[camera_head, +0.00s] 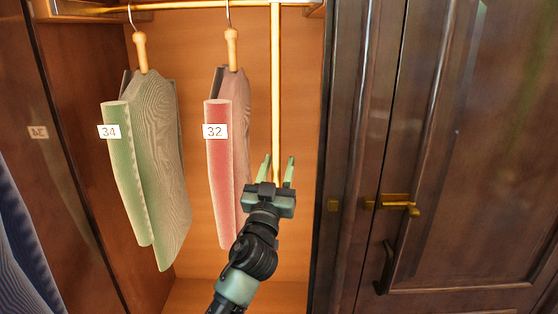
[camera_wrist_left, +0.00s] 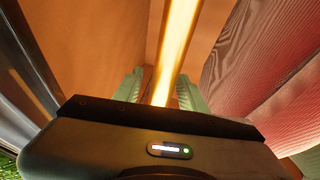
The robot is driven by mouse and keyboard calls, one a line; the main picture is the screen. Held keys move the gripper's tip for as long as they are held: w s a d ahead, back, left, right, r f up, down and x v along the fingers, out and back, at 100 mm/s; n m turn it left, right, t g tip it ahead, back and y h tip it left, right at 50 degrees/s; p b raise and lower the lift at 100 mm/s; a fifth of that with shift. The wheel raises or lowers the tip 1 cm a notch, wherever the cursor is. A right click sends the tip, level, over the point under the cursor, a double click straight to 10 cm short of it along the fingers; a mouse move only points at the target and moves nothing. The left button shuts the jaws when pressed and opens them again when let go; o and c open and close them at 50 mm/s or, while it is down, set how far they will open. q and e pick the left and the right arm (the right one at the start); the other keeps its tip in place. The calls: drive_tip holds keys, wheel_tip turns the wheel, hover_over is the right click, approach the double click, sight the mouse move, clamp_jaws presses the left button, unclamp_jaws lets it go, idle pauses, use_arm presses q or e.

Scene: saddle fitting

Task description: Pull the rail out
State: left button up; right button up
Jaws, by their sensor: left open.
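A brass rail (camera_head: 200,4) runs across the top of the open wardrobe, and a long brass rod (camera_head: 275,90) hangs down from its right part. My left gripper (camera_head: 276,170) is open at the rod's lower part, one finger on each side of it. In the left wrist view the rod (camera_wrist_left: 174,50) runs up between the two open fingers (camera_wrist_left: 160,92), with gaps beside it. The rod's lower end is hidden behind my gripper. My right gripper is not in view.
A green garment tagged 34 (camera_head: 155,160) and a red one tagged 32 (camera_head: 222,165) hang left of the rod. A closed dark door (camera_head: 470,150) with a brass handle (camera_head: 398,205) stands at the right. The wardrobe floor (camera_head: 290,295) looks bare.

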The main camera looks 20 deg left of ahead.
use_arm(q)
drive_tip(key=shift+w+r, duration=0.15)
drive_tip(key=shift+w, duration=0.05)
clamp_jaws()
idle(1.4)
